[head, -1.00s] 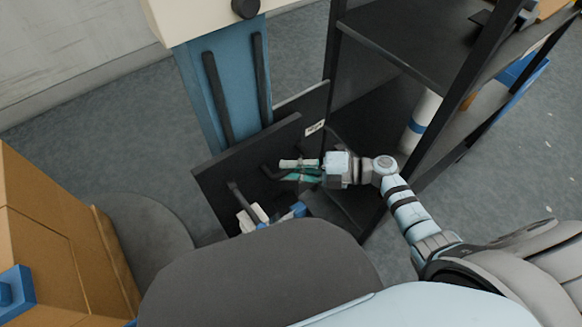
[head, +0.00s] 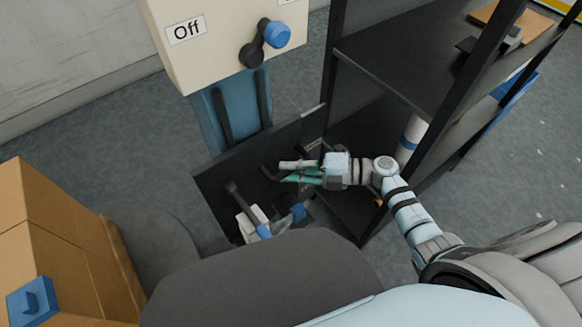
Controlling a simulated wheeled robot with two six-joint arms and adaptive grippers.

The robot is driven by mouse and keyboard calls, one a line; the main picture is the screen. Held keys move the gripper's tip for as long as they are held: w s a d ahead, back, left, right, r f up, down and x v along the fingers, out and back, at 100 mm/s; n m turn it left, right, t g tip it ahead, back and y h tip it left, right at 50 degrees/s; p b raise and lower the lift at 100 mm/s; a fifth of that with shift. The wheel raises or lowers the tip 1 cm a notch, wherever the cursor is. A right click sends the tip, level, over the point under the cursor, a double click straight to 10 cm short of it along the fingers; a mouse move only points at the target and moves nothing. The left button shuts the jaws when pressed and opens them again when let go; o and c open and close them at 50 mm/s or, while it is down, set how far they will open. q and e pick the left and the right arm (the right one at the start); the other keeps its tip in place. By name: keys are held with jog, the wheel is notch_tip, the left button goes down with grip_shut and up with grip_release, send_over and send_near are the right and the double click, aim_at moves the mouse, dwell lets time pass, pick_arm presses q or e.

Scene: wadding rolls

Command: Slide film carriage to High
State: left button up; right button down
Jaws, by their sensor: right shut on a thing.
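A dark flat panel with black handles (head: 222,182), which looks like the film carriage, stands in front of a blue column (head: 207,122) with two dark vertical slots. My right gripper (head: 290,172), with greenish fingers, reaches in from the right and is shut on the panel's right handle (head: 268,172). The panel's left handle (head: 238,197) is free of my right gripper. No High mark can be read.
A cream housing (head: 215,55) with an "Off" label (head: 186,29) and a blue-knobbed lever (head: 277,34) tops the column. A black shelf rack (head: 395,60) holding a white roll (head: 411,138) stands close on the right. A cardboard box (head: 60,240) stands left.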

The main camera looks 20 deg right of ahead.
jog(key=shift+w+r, duration=0.15)
jog(key=shift+r, duration=0.25)
jog(key=c, duration=1.6)
grip_release()
jog(key=shift+o, duration=0.2)
jog(key=shift+f, duration=0.15)
jog(key=v, duration=1.2)
